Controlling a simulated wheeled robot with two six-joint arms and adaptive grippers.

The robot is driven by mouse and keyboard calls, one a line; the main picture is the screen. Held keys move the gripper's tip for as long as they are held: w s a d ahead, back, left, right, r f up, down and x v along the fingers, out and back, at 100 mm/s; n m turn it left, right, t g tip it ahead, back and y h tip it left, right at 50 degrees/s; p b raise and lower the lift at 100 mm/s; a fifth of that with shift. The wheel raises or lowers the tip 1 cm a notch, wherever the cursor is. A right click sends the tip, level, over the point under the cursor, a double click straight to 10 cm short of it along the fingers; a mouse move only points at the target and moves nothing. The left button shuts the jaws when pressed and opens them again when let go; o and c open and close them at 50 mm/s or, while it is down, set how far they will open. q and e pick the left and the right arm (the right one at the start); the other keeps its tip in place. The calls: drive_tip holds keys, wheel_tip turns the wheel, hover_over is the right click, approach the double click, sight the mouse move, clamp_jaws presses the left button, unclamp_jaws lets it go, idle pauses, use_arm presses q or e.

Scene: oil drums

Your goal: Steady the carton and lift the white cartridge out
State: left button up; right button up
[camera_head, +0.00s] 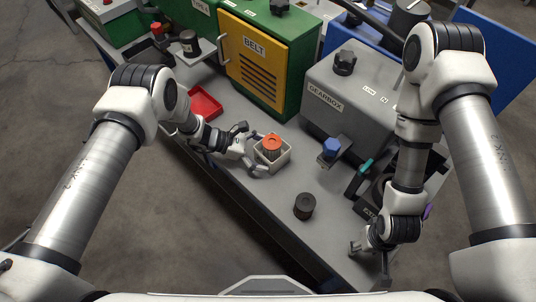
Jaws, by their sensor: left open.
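A small white open carton (286,161) stands on the grey bench, left of centre. A cartridge with an orange top (271,141) and a greyish body stands inside it; the carton walls hide its lower part. My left gripper (252,150) is open at the carton's left side, one finger near the back corner and one near the front. I cannot tell whether the fingers touch the carton. My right gripper (371,262) is low at the bench's near right edge, away from the carton. Its fingers look spread and empty.
A dark cylinder (304,206) stands on the bench in front of the carton. A green and yellow belt cabinet (262,60) is behind. A red tray (205,104) lies behind my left wrist.

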use_arm(q)
clamp_jaws()
drive_tip(key=shift+c, duration=1.6)
unclamp_jaws()
